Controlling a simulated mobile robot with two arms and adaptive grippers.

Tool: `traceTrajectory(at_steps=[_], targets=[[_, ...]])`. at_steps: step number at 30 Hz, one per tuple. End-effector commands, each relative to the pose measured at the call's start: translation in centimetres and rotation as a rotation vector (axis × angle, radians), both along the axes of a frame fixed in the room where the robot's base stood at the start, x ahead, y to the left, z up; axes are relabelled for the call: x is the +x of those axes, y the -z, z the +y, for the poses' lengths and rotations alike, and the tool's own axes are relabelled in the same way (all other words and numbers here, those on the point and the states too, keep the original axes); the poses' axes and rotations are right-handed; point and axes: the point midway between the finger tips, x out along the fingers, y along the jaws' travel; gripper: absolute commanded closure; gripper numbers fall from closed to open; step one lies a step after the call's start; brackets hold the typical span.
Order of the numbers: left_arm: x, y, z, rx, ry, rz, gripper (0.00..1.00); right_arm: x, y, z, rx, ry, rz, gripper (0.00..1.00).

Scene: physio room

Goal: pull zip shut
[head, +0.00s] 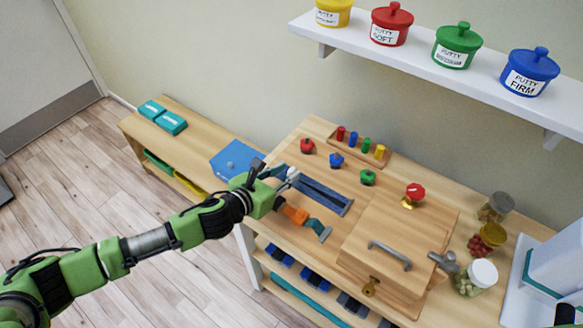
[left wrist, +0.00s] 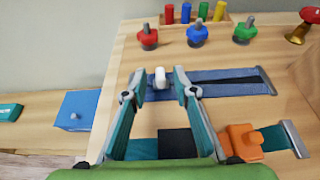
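The zip (head: 328,197) is a blue fabric strip with a grey end bar, lying on the wooden activity board. It also shows in the left wrist view (left wrist: 222,90), with a dark gap between its two sides to the right of the pull. The white zip pull (left wrist: 160,77) is near the zip's left end; it shows small in the head view (head: 292,173). My left gripper (head: 272,170) is over this left end. In the left wrist view its fingers (left wrist: 158,75) are apart, with the pull between the tips in the picture; contact cannot be told. My right gripper is not in view.
An orange buckle strap (head: 295,214) lies just in front of the zip. Red, blue and green knobs (head: 337,160) stand behind it. A wooden door with a grey handle (head: 390,256) is to the right. A blue box (head: 237,160) sits left of the board.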

Motion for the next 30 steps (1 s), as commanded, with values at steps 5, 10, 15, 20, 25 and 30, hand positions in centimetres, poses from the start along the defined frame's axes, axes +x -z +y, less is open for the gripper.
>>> traceTrajectory(at_steps=[5, 10, 15, 20, 25, 30], targets=[[1.7, 0.8, -1.3, -0.002, -0.001, 0.000, 0.74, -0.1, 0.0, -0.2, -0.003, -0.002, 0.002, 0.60], [2.4, 1.2, -1.8, -0.001, -0.001, 0.001, 0.74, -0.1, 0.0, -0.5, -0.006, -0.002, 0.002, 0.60], [2.5, 1.3, -1.8, -0.001, 0.000, 0.001, 0.74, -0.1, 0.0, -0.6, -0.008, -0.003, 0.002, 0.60], [2.5, 1.3, -1.8, -0.001, 0.000, 0.001, 0.81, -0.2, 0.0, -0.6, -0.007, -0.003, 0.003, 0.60], [2.5, 1.3, -1.8, -0.001, 0.000, 0.001, 1.00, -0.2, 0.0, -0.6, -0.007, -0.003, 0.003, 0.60], [2.3, 1.2, -2.0, -0.002, 0.000, 0.001, 1.00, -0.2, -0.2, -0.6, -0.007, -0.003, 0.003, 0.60]])
